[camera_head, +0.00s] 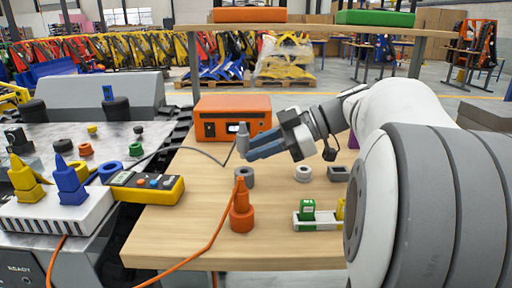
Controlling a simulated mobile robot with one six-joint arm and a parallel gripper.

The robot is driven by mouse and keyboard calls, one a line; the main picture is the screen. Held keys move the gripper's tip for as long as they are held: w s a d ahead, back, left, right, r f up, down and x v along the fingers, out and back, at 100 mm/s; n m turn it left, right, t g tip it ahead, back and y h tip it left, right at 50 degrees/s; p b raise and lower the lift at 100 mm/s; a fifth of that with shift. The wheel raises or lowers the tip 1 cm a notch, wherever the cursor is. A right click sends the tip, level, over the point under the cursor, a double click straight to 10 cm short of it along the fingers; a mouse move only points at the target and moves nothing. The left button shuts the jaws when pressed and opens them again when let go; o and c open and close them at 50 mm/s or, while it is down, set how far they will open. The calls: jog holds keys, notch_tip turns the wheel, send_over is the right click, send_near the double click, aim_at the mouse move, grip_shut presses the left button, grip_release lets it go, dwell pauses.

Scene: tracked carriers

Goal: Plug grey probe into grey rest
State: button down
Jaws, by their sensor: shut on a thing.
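My gripper (250,150) reaches in from the right with its blue-grey fingers pointing left. It is shut on the grey probe (243,132), which is upright, its narrow end up, with a dark cable running off to the left. The fingers hide part of the probe. A grey ring-shaped rest (244,183) with a dark hole stands on the wooden table below the probe. A gap shows between the probe and the rest.
An orange probe (241,198) stands in an orange rest (240,221) in front, its cable running to the front left. An orange box (232,108) is behind. A white ring (303,174) and a dark block (338,173) are to the right. A tray (318,223) holds small coloured pieces.

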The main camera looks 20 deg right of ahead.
jog(key=shift+d, duration=0.1)
dwell(0.6)
jog(key=shift+b, duration=0.55)
dwell(1.0)
jog(key=shift+f+b, duration=1.35)
jog(key=shift+f, duration=0.15)
jog(key=shift+r+p, duration=0.6)
jog(key=shift+r, duration=0.5)
jog(key=shift+b, duration=0.6)
dwell(1.3)
jog(key=shift+f+b, duration=0.4)
jog(key=shift+f, duration=0.7)
